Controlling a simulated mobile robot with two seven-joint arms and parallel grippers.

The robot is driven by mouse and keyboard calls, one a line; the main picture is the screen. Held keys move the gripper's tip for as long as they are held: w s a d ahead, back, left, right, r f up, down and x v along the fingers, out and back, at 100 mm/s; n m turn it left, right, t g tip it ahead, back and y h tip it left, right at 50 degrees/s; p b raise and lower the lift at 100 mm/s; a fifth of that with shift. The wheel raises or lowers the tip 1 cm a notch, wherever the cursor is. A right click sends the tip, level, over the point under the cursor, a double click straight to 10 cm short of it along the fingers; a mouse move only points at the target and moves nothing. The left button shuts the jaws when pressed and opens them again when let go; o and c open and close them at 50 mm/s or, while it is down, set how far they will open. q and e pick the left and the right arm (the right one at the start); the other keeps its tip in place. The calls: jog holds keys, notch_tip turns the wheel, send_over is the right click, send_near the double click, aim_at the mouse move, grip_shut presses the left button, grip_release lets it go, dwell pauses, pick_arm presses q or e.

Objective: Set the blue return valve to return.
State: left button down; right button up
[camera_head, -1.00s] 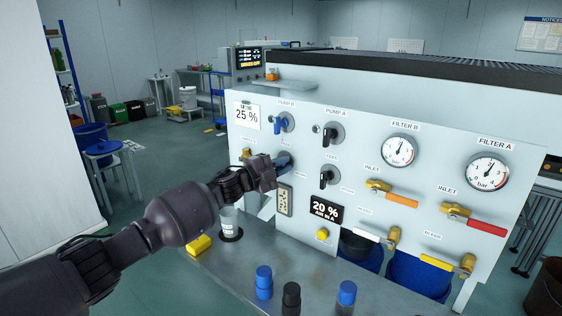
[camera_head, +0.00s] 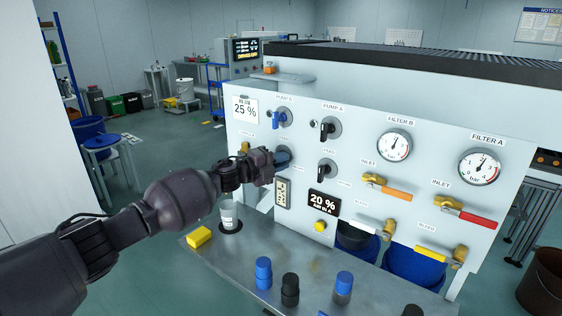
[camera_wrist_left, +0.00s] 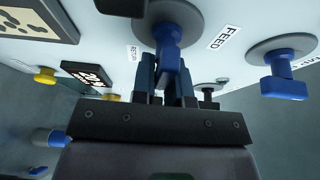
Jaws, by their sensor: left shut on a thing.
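The blue return valve (camera_head: 284,160) is on the left of the white panel, below the pump B knob. My left gripper (camera_head: 270,162) reaches it from the left and hides much of its handle. In the left wrist view, the blue handle (camera_wrist_left: 168,42) stands out from a grey round plate, between the labels "FEED" and "RETURN", the latter partly covered. The fingers of my left gripper (camera_wrist_left: 167,82) are shut on this handle. Which label the handle points at is hard to tell. My right gripper is not in view.
The blue pump B knob (camera_head: 279,121) is just above, and a black feed knob (camera_head: 326,171) is to the right. A cup (camera_head: 229,214), a yellow block (camera_head: 199,237) and several blue and black bottles stand on the metal shelf (camera_head: 245,255) below.

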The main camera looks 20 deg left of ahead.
pick_arm(q)
jog(key=shift+a, duration=0.1)
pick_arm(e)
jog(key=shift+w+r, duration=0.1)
pick_arm(q)
jog(key=c, duration=1.2)
grip_release()
jog(key=shift+c, duration=0.2)
jog(key=shift+o, duration=0.4)
jog(key=v, duration=1)
jog(key=shift+s+a+p, duration=0.25)
jog(key=shift+a+p, duration=0.05)
jog(key=shift+p, duration=0.15)
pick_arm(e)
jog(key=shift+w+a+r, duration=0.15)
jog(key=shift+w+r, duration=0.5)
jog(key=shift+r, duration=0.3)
pick_arm(q)
jog(key=shift+w, duration=0.1)
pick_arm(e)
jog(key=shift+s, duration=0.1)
